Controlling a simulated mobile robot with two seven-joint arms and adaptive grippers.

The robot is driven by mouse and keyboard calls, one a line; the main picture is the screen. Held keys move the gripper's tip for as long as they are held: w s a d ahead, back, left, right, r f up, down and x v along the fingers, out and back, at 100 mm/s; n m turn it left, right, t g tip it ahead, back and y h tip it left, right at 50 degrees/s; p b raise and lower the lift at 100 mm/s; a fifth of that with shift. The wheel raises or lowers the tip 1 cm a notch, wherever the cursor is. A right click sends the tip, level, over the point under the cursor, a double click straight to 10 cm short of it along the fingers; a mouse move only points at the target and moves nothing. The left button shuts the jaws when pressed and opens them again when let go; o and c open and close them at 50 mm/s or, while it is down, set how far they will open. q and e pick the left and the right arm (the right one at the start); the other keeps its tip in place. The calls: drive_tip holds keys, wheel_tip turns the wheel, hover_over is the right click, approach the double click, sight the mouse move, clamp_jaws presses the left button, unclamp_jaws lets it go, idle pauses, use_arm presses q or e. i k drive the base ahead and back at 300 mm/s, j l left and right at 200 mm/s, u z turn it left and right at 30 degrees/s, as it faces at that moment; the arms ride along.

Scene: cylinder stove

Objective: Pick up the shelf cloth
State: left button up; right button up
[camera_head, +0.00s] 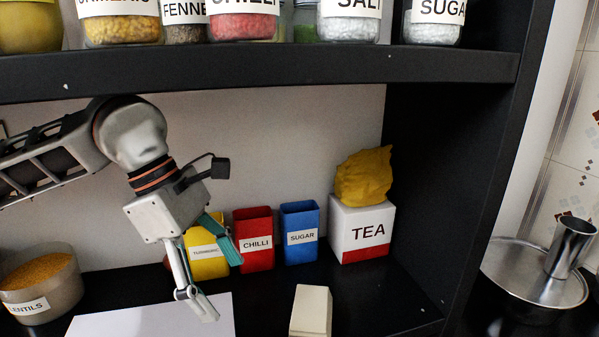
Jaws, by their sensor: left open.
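A crumpled yellow cloth (364,178) sits bunched on top of the white and red TEA box (362,229), at the right end of the lower shelf. My left gripper (221,285) reaches in from the left and points downward. It is open and empty, with its two fingers apart. It hangs in front of the yellow turmeric container, left of the cloth and lower in the picture, clear of it. My right gripper is not in view.
Red CHILLI (255,240) and blue SUGAR (300,233) containers stand left of the TEA box. A lentils bowl (40,286) is at far left. A cream block (311,312) and a white sheet (153,318) lie in front. The upper shelf (300,68) with jars overhangs; a black side wall (450,170) closes the right.

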sight(312, 316)
drive_tip(key=k, duration=0.95)
